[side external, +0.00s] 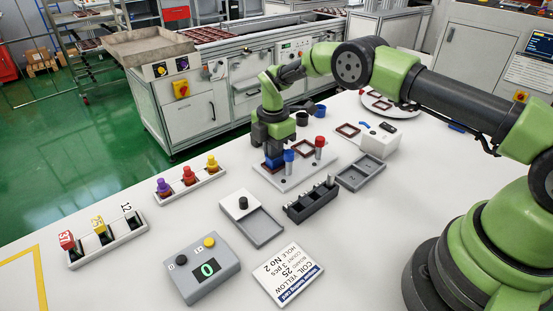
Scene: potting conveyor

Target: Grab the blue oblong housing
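My gripper (272,151) points down over the left end of a light grey plate (291,181). A blue block-like part (273,162), which looks like the blue oblong housing, sits right under the fingertips with a dark red edge at its base. The fingers hide its upper part. I cannot tell whether they are closed on it, or whether it rests on the plate. Just right of it on the same plate stand a blue-topped post (288,157) and a red-topped post (319,143).
A white box (378,145), a grey tray (360,173) and a black holder with pegs (312,201) stand to the right. A plate with purple, red and yellow knobs (190,184) is left. A counter box (202,267) and label card (288,274) lie in front.

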